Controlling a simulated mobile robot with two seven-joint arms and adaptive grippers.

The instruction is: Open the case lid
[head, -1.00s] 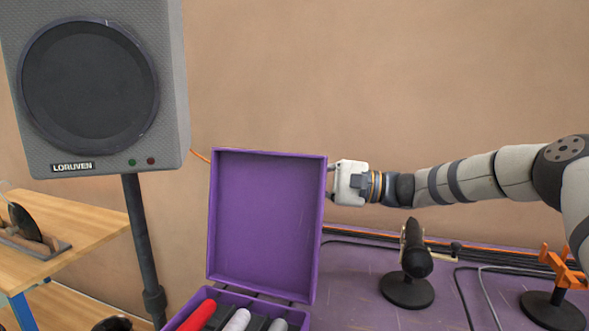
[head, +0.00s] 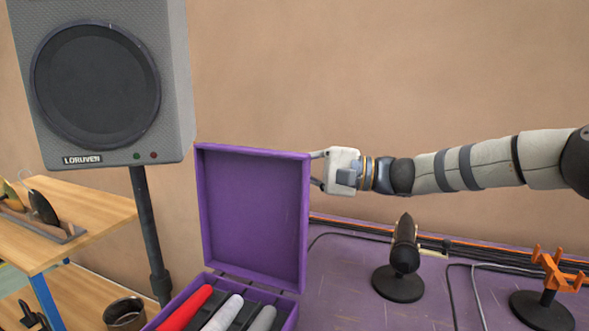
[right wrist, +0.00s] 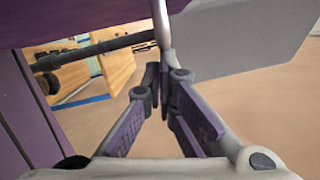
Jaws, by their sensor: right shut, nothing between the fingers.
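The purple case (head: 290,318) stands open at the bottom middle of the head view. Its lid (head: 252,220) stands up about vertical at the back, inner side facing me. In the case lie a red stick (head: 186,307), a white one (head: 222,314) and a grey one (head: 262,320). My right gripper (head: 316,169) is shut and empty beside the lid's upper right edge; I cannot tell whether it touches. In the right wrist view its fingers (right wrist: 160,85) meet, below a purple surface probably of the lid. My left gripper is not in view.
A grey speaker (head: 97,85) on a black pole stands at left, beside a wooden shelf (head: 90,212). A black microphone (head: 403,250) and an orange-topped stand (head: 545,285) are on the purple surface at right. Cables (head: 400,238) run along the wall.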

